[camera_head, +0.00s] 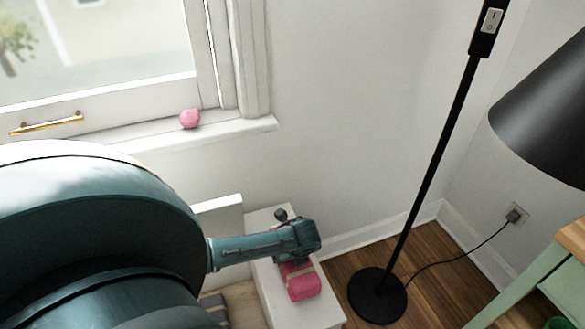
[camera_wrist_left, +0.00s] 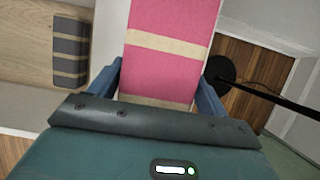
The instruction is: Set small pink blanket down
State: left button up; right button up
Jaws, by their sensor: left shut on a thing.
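The small pink blanket (camera_head: 302,283) is folded, with cream stripes. In the head view it is under and in front of my left gripper (camera_head: 296,262), over a white ledge (camera_head: 270,277). In the left wrist view the blanket (camera_wrist_left: 172,55) lies between the two blue fingers of the left gripper (camera_wrist_left: 160,88), which is shut on it. I cannot tell whether the blanket touches the ledge. My right gripper is in neither view.
A black floor lamp base (camera_head: 378,295) and pole stand right of the ledge. A pink ball (camera_head: 190,118) sits on the windowsill (camera_head: 200,135). A grey striped folded cloth (camera_wrist_left: 70,50) lies on a wooden surface. A green-legged table (camera_head: 530,270) is at the right.

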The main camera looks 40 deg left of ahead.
pick_arm(q)
jog(key=shift+f, duration=0.55)
jog(key=shift+r, duration=0.1)
jog(key=o, duration=1.1)
